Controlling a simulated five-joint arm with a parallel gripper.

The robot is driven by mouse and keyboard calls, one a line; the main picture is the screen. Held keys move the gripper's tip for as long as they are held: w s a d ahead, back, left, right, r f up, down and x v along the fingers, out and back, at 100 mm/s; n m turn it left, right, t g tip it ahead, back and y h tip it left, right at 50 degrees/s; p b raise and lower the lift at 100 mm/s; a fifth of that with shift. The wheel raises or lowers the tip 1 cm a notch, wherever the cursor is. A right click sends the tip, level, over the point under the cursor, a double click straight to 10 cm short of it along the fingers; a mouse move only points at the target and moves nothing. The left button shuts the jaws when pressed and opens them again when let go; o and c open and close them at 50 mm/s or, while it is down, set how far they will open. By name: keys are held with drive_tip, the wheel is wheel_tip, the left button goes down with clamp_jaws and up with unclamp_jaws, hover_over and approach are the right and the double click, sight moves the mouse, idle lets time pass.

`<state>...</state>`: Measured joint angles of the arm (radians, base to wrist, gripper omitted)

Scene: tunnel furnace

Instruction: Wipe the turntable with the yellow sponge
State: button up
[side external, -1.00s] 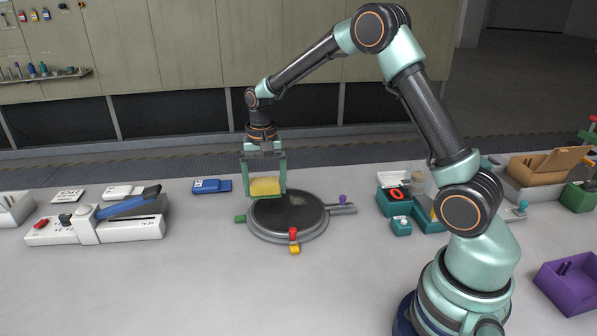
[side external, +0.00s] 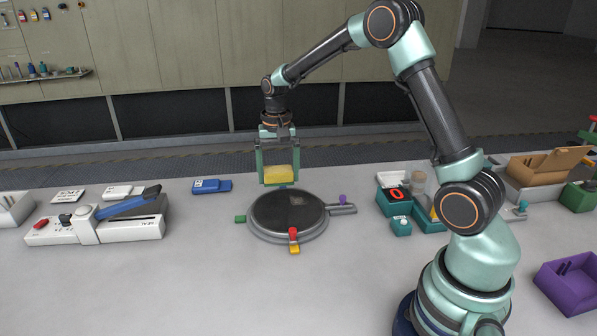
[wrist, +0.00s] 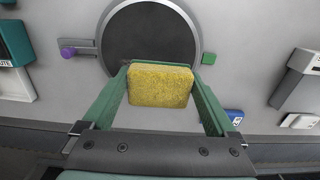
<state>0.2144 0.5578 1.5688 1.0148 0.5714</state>
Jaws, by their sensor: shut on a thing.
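The yellow sponge (side external: 279,174) is held between the two green fingers of my gripper (side external: 277,177), which is shut on it. The sponge is just above the far edge of the turntable (side external: 287,212), and seems raised clear of it. The turntable is a round dark disc with a grey rim. In the wrist view the sponge (wrist: 160,86) sits between the fingertips and overlaps the edge of the dark disc (wrist: 150,40). Greyish smudges show on the disc in the side external view.
A red and yellow knob piece (side external: 294,240), a purple knob (side external: 343,199) and a green tab (side external: 240,219) stick out around the turntable. A blue device (side external: 212,186) lies behind left. A white machine with a blue lever (side external: 128,203) stands left. Teal boxes (side external: 402,226) stand right.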

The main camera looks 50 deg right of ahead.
approach(308, 201)
drive_tip(key=shift+w+f, duration=0.1)
drive_tip(key=shift+f, duration=2.75)
drive_tip(key=shift+w+a+f, duration=0.6)
drive_tip(key=shift+w+a, duration=0.1)
drive_tip(key=shift+w+a+r, duration=0.1)
drive_tip(key=shift+w+a, duration=0.35)
drive_tip(key=shift+w, duration=0.1)
drive_tip(key=shift+s+d, duration=1.1)
drive_tip(key=shift+s, duration=0.05)
drive_tip(key=shift+s+d+r, duration=0.1)
drive_tip(key=shift+r, duration=0.05)
wheel_tip(308, 201, up, 8)
